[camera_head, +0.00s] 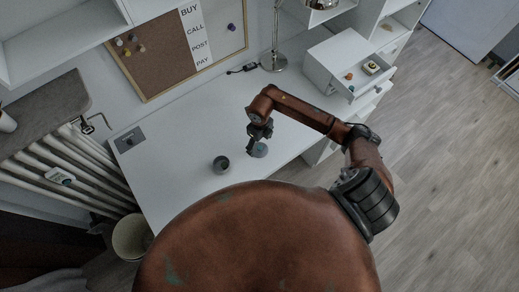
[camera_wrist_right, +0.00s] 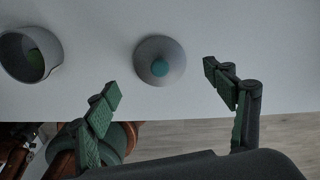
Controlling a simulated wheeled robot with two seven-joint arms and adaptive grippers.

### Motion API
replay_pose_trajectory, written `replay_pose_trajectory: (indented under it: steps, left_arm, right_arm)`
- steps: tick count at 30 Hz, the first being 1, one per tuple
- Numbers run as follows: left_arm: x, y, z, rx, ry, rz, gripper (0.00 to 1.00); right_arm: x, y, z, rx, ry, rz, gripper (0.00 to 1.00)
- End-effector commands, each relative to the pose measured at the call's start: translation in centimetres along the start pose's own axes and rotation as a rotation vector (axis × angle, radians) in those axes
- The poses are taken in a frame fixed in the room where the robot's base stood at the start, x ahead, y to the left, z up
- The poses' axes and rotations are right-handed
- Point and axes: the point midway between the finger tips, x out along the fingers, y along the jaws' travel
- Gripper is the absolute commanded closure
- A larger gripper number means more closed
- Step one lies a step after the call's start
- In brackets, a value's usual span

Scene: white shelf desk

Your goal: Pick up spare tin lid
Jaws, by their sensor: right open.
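The spare tin lid is a round grey disc with a teal knob, lying flat on the white desk; it shows in the wrist view (camera_wrist_right: 160,62) and partly behind my gripper in the head view (camera_head: 260,151). My right gripper (camera_head: 255,146) is over the desk at the lid. In the wrist view its open fingers (camera_wrist_right: 163,84) are on either side of the lid's near side, with nothing between them held. An open grey tin (camera_head: 221,164) stands to the left of the lid; the wrist view shows something green inside it (camera_wrist_right: 30,56). My left gripper is not in view.
An open white drawer (camera_head: 345,85) with small items is at the back right. A desk lamp (camera_head: 273,60) stands at the back. A dark grey plate (camera_head: 129,140) lies at the desk's left end. The desk between is mostly clear. A bin (camera_head: 131,237) stands below left.

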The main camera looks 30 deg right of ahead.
Motion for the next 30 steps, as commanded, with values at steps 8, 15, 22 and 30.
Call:
replay_pose_trajectory:
  steps: [8,15,22,30]
  left_arm:
    - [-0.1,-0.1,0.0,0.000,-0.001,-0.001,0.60]
    - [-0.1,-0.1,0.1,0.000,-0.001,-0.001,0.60]
    - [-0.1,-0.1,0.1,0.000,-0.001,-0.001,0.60]
    - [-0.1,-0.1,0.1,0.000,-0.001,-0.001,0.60]
  right_arm:
    - [3.8,0.0,0.1,0.002,0.002,0.003,0.23]
    - [4.2,-0.1,0.1,0.000,0.000,0.002,0.23]
    - [4.2,-0.1,0.1,0.000,0.000,0.002,0.36]
    - [4.2,-0.1,0.1,0.000,0.000,0.002,0.54]
